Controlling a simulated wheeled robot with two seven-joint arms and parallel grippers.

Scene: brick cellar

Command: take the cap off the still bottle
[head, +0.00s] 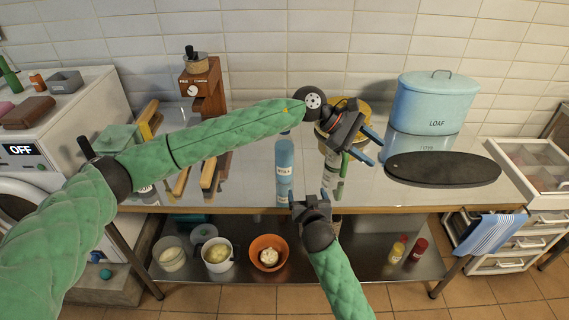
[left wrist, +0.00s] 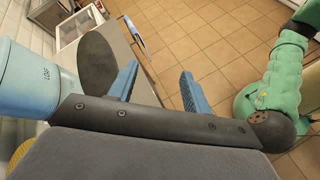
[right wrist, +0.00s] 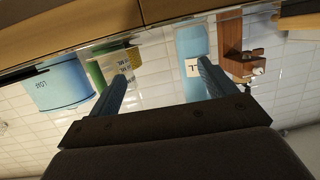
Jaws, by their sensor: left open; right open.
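A blue bottle (head: 284,160) with a small white label stands upright on the counter; its top is partly hidden behind my left arm. A second bottle, clear and green with a pale label (head: 334,172), stands to its right, partly covered by my left gripper. I cannot read which label says still. In the right wrist view the blue bottle (right wrist: 191,43) and the green one (right wrist: 97,76) appear upside down beyond the fingers. My left gripper (head: 368,146) is open and empty above the counter, right of the bottles. My right gripper (head: 308,197) is open and empty at the counter's front edge.
A blue LOAF bin (head: 434,105) and a dark oval board (head: 442,170) are on the right. A wooden grinder (head: 203,88) stands at the back left. The lower shelf (head: 340,264) holds bowls, including an orange one (head: 268,240), and sauce bottles.

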